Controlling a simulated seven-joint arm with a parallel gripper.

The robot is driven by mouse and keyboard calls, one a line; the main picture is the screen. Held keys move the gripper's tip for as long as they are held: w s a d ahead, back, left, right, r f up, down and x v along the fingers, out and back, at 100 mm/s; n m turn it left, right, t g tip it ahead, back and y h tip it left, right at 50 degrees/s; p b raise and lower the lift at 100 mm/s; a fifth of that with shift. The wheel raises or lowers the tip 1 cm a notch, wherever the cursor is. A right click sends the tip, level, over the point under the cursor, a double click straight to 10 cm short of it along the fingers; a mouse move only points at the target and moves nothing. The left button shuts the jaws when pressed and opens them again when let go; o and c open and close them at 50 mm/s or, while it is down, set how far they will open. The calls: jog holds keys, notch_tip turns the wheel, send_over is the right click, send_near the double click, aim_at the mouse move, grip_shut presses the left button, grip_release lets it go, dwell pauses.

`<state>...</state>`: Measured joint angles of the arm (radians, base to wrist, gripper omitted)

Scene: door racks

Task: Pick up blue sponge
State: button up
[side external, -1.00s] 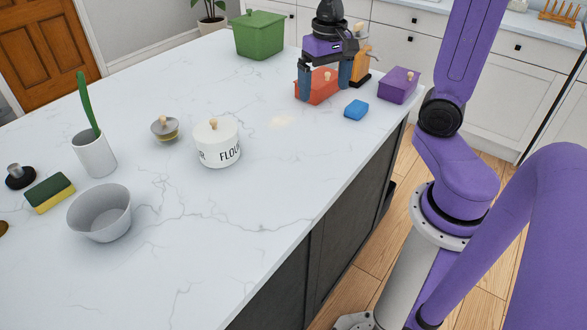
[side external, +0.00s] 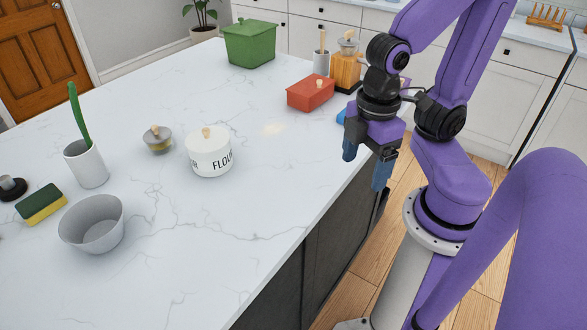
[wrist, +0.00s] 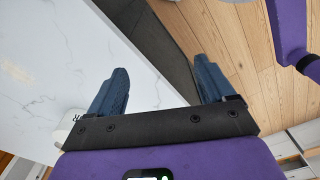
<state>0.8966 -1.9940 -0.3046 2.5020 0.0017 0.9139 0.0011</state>
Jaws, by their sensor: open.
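The blue sponge (side external: 341,117) lies on the white countertop near its right edge in the side view. Only a small part of it shows; my arm hides the rest. My gripper (side external: 366,168) hangs in front of the sponge, around the counter's edge, fingers pointing down. In the wrist view my gripper (wrist: 160,75) has its two blue fingers wide apart with nothing between them. The wrist view shows no sponge.
A red lidded box (side external: 311,93) and a wooden-looking container (side external: 345,72) stand behind the sponge. A purple box is mostly hidden by my arm. The flour jar (side external: 209,155) stands left, with free countertop (side external: 270,190) in front. A green-and-yellow sponge (side external: 41,205) lies far left.

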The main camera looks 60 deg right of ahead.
dwell(0.4)
jog(key=w+d+r+n+t+h, duration=0.15)
jog(key=w+d, duration=0.55)
jog(key=w, duration=0.7)
jog(key=w+d+r+n+g+h, duration=0.1)
jog(key=w+d+n+h, duration=0.1)
jog(key=d, duration=0.7)
jog(key=w+d+r+n+g+h, duration=0.1)
jog(key=w+d+r+n, duration=0.1)
jog(key=d, duration=0.7)
jog(key=x, duration=1.7)
jog(key=shift+w+d, duration=0.15)
jog(key=shift+w, duration=0.05)
jog(key=c, duration=1.1)
